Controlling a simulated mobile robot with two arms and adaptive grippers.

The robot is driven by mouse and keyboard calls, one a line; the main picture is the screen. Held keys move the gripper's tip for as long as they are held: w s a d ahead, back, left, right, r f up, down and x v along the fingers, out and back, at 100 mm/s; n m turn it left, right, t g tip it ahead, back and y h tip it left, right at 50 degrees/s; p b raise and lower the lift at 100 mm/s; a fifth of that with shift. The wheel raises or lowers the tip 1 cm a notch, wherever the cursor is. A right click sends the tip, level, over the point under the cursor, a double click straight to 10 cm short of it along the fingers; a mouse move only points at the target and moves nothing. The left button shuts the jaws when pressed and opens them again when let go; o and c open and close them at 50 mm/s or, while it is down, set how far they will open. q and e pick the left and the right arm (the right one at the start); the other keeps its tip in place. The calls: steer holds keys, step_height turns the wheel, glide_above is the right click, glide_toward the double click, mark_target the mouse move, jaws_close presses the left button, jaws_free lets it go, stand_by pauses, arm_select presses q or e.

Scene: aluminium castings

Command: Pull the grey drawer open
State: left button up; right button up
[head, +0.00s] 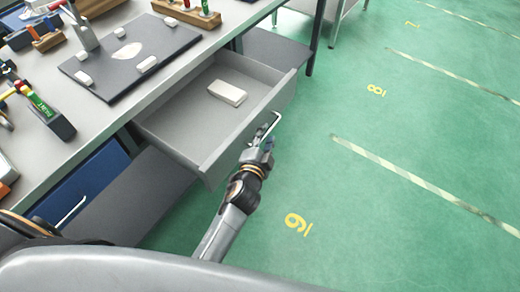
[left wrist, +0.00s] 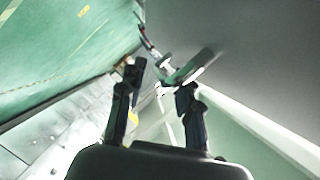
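The grey drawer (head: 205,118) is pulled well out from under the workbench in the head view, its inside open to sight. A pale block (head: 227,93) lies inside it. A thin metal bar handle (head: 276,124) is on its front panel. My left gripper (head: 262,146) is at the handle, outside the front panel. In the left wrist view, the two fingers of the left gripper (left wrist: 160,84) stand apart, with the handle (left wrist: 190,68) at and beyond their tips. Whether they touch it is unclear. My right gripper is not in view.
The workbench top (head: 185,52) carries a dark plate (head: 130,55) with light pieces, and tools in holders. A blue drawer (head: 80,187) sits lower left under the bench. The green floor (head: 400,150) with numbered markings is clear to the right.

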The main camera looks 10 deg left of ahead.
arm_select(q)
steer(key=v, duration=1)
steer(key=shift+w, duration=0.1)
steer(key=s+f+n+g+h+p, duration=0.15)
steer(key=s+f+g, duration=0.3)
steer(key=f, duration=0.85)
steer(key=s+f+n+g+p, duration=0.1)
steer(key=s+f+n+g, duration=0.15)
steer(key=s+f, duration=0.7)
steer(key=s+a+f+n+g+y+p, duration=0.1)
steer(key=s+a+f+n+g, duration=0.1)
steer(key=s+a+f, duration=0.4)
steer(key=s+a+f+n+g, duration=0.3)
steer(key=s+a+f+g, duration=0.2)
steer(key=s+f, duration=0.8)
steer(key=s+a, duration=0.1)
steer(key=s, duration=0.2)
steer(key=shift+s+a+f+g+y+p, duration=0.2)
steer(key=shift+a+f+g+y+p, duration=0.1)
steer(key=shift+f+y+p, duration=0.1)
